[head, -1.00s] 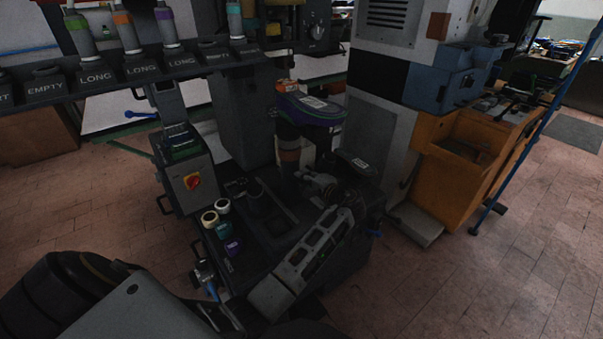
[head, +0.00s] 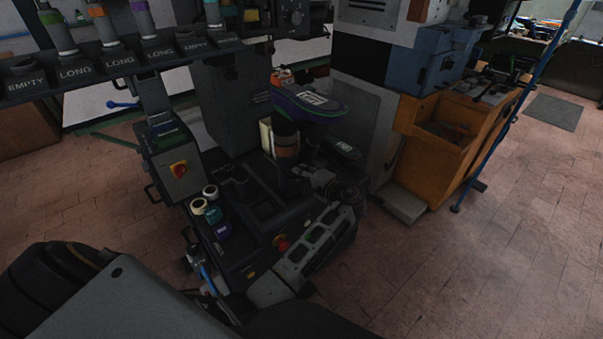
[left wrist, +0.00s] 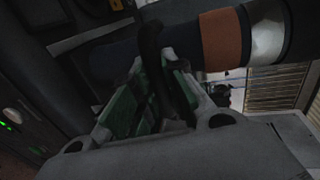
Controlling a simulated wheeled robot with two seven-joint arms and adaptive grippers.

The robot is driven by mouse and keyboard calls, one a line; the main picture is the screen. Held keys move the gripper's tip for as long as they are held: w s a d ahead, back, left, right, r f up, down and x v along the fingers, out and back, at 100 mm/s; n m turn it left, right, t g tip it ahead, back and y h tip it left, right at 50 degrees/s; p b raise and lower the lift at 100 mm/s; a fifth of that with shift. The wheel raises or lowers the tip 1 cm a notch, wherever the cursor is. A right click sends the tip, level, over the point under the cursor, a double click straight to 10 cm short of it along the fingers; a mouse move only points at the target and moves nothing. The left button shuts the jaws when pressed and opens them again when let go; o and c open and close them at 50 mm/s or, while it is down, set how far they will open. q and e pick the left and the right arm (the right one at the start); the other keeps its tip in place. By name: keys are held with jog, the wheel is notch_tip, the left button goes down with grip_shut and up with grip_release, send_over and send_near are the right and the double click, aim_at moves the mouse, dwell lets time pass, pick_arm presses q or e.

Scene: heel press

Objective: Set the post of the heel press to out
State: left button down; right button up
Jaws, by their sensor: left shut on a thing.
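The heel press stands in the middle of the head view, with a dark upright post that has a brown band (head: 287,146). A dark shoe-like form with a purple and green rim (head: 308,107) sits above it. My left gripper (head: 323,178) is at the right of the post, low on the press. In the left wrist view the brown-banded post (left wrist: 224,40) lies across the top. There the left gripper's green-padded fingers (left wrist: 160,98) are shut on a dark curved handle (left wrist: 152,45). The handle's lower part is hidden by the fingers. My right gripper is not in view.
A red button (head: 282,245) shows beside my left arm. A labelled rack (head: 120,70) crosses the upper left.

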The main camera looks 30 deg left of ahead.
pick_arm(q)
jog(key=c, duration=1.8)
grip_release()
jog(key=shift+s+d+f, duration=0.1)
jog(key=shift+d+f, duration=0.1)
jog(key=shift+d, duration=0.05)
jog(key=o, duration=0.3)
jog(key=shift+d+r, duration=0.1)
jog(key=shift+r, duration=0.05)
jog(key=shift+o, duration=0.2)
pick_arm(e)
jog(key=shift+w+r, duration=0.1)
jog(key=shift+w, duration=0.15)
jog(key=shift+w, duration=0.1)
pick_arm(q)
jog(key=shift+r, duration=0.1)
